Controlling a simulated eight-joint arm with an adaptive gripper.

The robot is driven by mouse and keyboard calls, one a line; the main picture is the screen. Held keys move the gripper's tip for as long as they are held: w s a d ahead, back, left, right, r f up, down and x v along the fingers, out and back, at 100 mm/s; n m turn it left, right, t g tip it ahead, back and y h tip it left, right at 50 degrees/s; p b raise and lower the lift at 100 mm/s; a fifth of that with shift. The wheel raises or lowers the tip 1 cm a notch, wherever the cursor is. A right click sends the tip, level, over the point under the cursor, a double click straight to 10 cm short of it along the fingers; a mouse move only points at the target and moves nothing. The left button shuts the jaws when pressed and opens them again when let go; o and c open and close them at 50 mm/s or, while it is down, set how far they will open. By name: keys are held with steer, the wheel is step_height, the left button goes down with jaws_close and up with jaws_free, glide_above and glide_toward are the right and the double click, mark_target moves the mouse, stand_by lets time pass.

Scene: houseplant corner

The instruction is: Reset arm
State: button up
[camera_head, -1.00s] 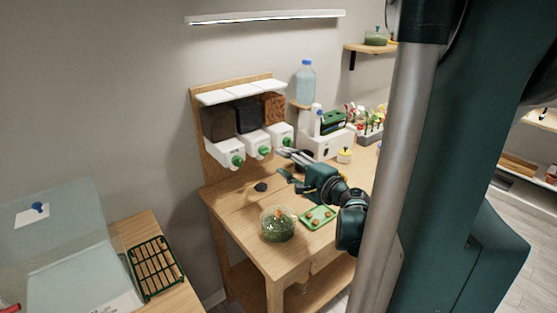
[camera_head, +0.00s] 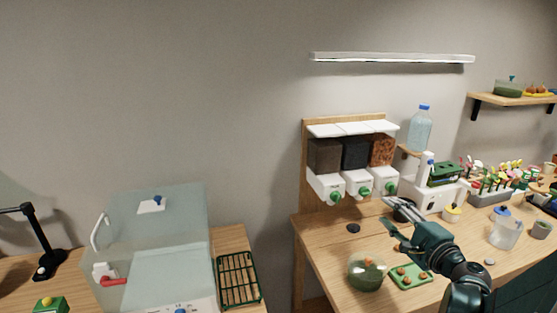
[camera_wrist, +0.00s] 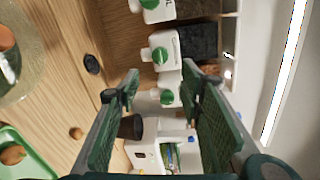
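My gripper (camera_head: 389,219) is dark green and grey and hangs above the wooden table, at the right of the head view. In the wrist view its two fingers (camera_wrist: 160,92) stand well apart, with nothing between the tips. Beyond the fingers are the soil dispensers with green knobs (camera_wrist: 160,55) and a dark round pot (camera_wrist: 131,127). In the head view the arm reaches in from the lower right and its base is out of the picture.
A glass bowl of greenery (camera_head: 368,273) and a green tray (camera_head: 410,276) with round brown pieces stand close to my arm. A dispenser rack (camera_head: 350,160) and a white machine (camera_head: 433,196) are behind. A clear jug (camera_head: 505,229) is at right. A glass box (camera_head: 157,250) is at left.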

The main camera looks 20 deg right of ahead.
steer(key=s+a+f+n+g+y, duration=0.1)
steer(key=a+f+n+g+y, duration=0.3)
steer(key=a, duration=0.7)
steer(key=a+r+n+g+h, duration=0.1)
steer(key=a+n+g, duration=0.1)
steer(key=a+n, duration=0.65)
steer(key=s+a+n+g+h, duration=0.3)
steer(key=s+a+n, duration=0.4)
steer(key=s+a, duration=0.5)
steer(key=shift+s+a+n+g+p, duration=0.3)
steer(key=shift+s+a+n+g, duration=0.15)
steer(key=shift+s, duration=1.25)
steer(key=shift+w, duration=0.1)
stand_by(1.1)
